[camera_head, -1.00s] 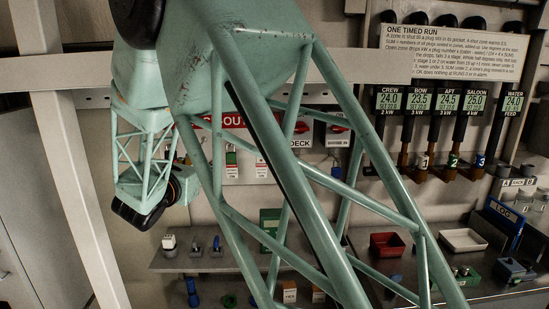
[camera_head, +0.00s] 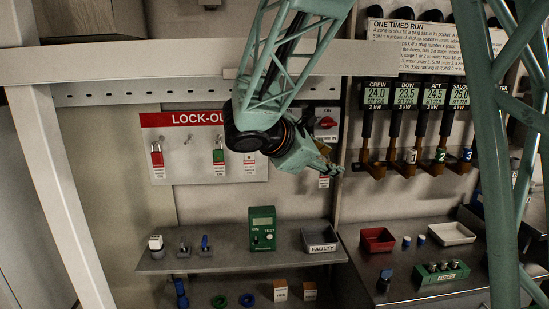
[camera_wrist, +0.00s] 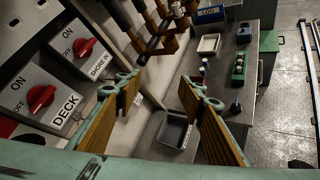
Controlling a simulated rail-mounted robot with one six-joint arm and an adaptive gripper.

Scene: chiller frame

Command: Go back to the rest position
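The grey bin (camera_wrist: 172,130) lies beyond and below the gap between the fingers.
The DECK switch (camera_wrist: 42,97) and the shore-in switch (camera_wrist: 85,47) are left of the fingers. A shelf (camera_head: 215,262) holds a green tester (camera_head: 262,229) and the FAULTY bin (camera_head: 319,240). The bench holds a red tray (camera_head: 377,240) and white tray (camera_head: 451,234).

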